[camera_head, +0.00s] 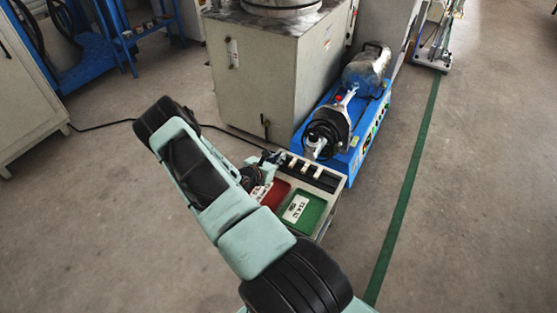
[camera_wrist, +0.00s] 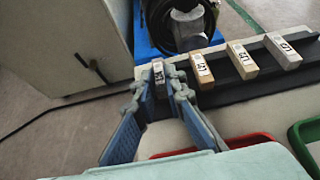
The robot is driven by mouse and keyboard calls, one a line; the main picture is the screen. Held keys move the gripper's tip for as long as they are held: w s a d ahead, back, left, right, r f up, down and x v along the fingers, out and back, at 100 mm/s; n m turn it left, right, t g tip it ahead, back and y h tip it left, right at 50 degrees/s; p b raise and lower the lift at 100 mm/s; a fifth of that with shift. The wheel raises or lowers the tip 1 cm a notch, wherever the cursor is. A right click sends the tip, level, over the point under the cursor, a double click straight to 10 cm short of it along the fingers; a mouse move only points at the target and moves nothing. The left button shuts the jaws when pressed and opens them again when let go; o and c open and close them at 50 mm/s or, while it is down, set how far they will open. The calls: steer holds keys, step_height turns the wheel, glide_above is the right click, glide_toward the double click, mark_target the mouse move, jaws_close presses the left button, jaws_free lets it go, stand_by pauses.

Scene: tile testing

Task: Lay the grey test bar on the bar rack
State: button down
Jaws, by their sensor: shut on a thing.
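The grey test bar (camera_wrist: 158,71), with a printed label on its end, is between the fingertips of my gripper (camera_wrist: 161,84) in the wrist view. My gripper is shut on it. The bar rack (camera_wrist: 228,85) is a dark double rail running to the right of the gripper. The grey bar is at the rack's left end; I cannot tell whether it touches the rails. In the head view the rack (camera_head: 316,172) lies along the back of a small bench, and my gripper (camera_head: 268,160) is near its left end, with the bar too small to make out.
A tan bar (camera_wrist: 202,70), a beige bar (camera_wrist: 242,60) and a pale bar (camera_wrist: 283,50) lie across the rack. A red tray (camera_head: 272,195) and a labelled green tray (camera_head: 307,209) are in front. A blue machine (camera_head: 358,150) stands close behind.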

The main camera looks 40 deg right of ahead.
steer(key=shift+f, duration=0.1)
steer(key=shift+f, duration=0.15)
steer(key=c, duration=2)
jaws_free()
steer(key=shift+r, duration=0.3)
steer(key=shift+a+r, duration=0.2)
steer(key=shift+a, duration=0.05)
steer(key=p+v, duration=0.3)
steer(key=v, duration=0.8)
steer(key=shift+s+a, duration=0.1)
steer(key=shift+a, duration=0.05)
